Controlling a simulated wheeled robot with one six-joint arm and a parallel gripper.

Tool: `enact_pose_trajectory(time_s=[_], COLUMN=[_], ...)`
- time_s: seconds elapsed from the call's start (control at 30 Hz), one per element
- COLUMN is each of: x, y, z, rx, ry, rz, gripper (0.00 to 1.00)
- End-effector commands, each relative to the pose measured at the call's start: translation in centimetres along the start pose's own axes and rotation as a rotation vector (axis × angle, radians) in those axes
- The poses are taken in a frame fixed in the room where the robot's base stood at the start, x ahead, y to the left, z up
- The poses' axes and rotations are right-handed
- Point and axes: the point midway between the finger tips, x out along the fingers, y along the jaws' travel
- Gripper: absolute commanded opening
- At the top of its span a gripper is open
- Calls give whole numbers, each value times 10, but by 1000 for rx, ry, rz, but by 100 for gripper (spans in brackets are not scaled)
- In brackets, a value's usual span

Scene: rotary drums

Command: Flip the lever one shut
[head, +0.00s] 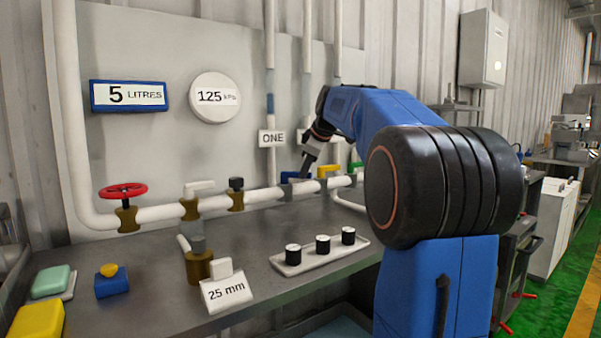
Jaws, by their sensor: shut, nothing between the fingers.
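The sign ONE (272,137) hangs on the vertical pipe above the long white pipe. Below and a little right of it, a blue lever (289,174) sits on the long pipe, partly hidden by my gripper. I cannot tell its exact angle. My gripper (301,174) is shut and empty, pointing down at the blue lever's right side. I cannot tell whether it touches the lever. My blue and black arm reaches in from the right.
A yellow lever (329,169) stands close right of my gripper, with a green one (356,165) beyond. A red handwheel (123,191) is at left. A tray (320,257) with black-and-white cylinders and a 25 mm sign (226,292) are on the bench.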

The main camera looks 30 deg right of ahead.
Motion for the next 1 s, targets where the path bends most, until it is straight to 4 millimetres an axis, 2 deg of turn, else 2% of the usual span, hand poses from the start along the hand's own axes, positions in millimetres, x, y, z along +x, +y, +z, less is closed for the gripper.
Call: enact_pose_trajectory(time_s=[0.3,0.7,0.83,1.0], x=[10,23,26,29], y=[24,49,54,58], z=[9,8,6,5], rx=[-225,-500,-562,-557], ry=[120,265,299,295], rz=[-123,-268,-301,-298], gripper=[0,0,0,0])
